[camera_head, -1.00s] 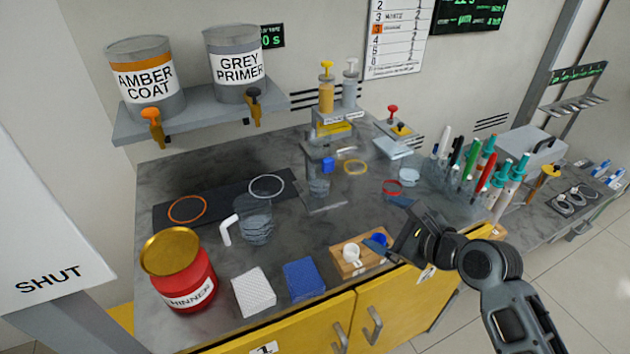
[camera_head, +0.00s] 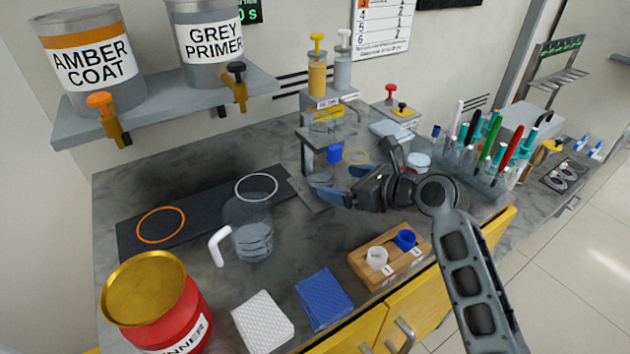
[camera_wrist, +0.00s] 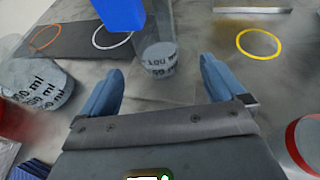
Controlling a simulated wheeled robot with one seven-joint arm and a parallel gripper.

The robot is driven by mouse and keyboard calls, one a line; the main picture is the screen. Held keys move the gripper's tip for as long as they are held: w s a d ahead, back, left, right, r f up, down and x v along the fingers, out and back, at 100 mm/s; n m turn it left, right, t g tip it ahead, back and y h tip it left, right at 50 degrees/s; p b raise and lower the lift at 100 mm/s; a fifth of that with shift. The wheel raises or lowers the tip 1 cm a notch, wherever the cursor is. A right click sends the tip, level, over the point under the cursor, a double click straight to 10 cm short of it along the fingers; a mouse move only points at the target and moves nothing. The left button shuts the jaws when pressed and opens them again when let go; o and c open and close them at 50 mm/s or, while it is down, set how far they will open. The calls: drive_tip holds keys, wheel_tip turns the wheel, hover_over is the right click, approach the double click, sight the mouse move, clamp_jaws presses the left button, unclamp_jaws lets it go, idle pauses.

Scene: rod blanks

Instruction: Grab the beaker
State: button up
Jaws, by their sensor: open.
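A small clear beaker (camera_head: 320,179) stands at the grey stand (camera_head: 309,150), partly hidden by my gripper in the head view. A larger clear vessel with a white handle (camera_head: 252,240) stands further left and also shows in the wrist view (camera_wrist: 38,87).
A blue part (camera_head: 334,154) of the stand hangs close above the small beaker. A wooden block (camera_head: 365,267) with a white and a blue cup lies in front. A red thinner can (camera_head: 195,295) stands front left. Pens (camera_head: 490,150) stand at the right.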

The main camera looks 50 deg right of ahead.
sight(331, 180)
drive_tip(key=x, duration=0.7)
drive_tip(key=c, duration=1.1)
